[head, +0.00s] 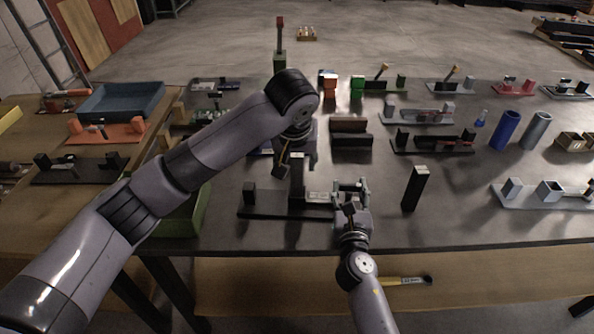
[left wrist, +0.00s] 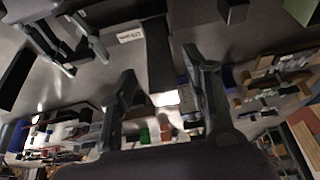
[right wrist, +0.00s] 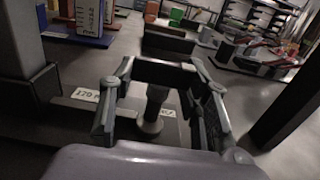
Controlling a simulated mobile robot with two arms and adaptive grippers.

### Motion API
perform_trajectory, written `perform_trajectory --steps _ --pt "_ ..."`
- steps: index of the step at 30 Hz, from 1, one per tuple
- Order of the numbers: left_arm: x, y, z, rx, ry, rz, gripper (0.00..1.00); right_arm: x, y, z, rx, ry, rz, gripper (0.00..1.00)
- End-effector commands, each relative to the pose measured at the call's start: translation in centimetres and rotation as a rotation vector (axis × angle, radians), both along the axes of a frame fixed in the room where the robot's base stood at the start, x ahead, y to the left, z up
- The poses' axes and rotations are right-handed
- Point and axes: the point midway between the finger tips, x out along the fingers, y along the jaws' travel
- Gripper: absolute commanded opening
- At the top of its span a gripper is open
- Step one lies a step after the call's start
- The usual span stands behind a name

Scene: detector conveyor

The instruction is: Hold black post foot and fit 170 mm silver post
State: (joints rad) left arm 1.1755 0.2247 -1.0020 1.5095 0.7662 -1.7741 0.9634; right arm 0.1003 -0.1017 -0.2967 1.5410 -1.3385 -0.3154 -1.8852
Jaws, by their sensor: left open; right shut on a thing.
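A tall grey post (head: 297,182), which I take as the 170 mm silver post, stands upright on a dark base plate (head: 262,210). My left gripper (head: 297,158) is open at the top of the post. The left wrist view shows its open fingers (left wrist: 163,92). My right gripper (head: 350,190) is low at the plate's right end, shut on what looks like part of the black post foot (right wrist: 155,97); its fingers partly hide it.
A black block (head: 416,188) with a pale top stands to the right. Dark brown blocks (head: 350,134) lie behind. A green bin (head: 188,215) is left, under my left arm. Blue and grey cylinders (head: 505,130) stand at right.

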Motion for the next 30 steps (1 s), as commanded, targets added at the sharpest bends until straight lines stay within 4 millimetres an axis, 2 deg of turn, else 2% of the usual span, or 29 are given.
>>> perform_trajectory --steps 3,9,23,24,30 --pt "-0.9 -0.1 2.2 -0.001 -0.001 -0.002 0.45 0.0 0.0 0.0 -0.003 0.0 0.0 0.0" --pt "-1.8 -0.1 4.3 -0.001 0.0 0.0 0.45 0.0 0.0 0.0 -0.003 0.0 0.0 0.0" --pt "-2.0 0.0 4.8 0.0 0.001 0.0 0.45 0.0 0.0 0.0 -0.002 -0.001 0.0 0.0" --pt "-2.0 0.0 4.8 0.0 0.001 0.0 0.45 0.0 0.0 0.0 -0.002 -0.001 0.0 0.46" --pt "-2.0 0.0 4.8 0.0 0.001 0.0 0.45 0.0 0.0 0.0 -0.001 -0.001 0.0 0.59"
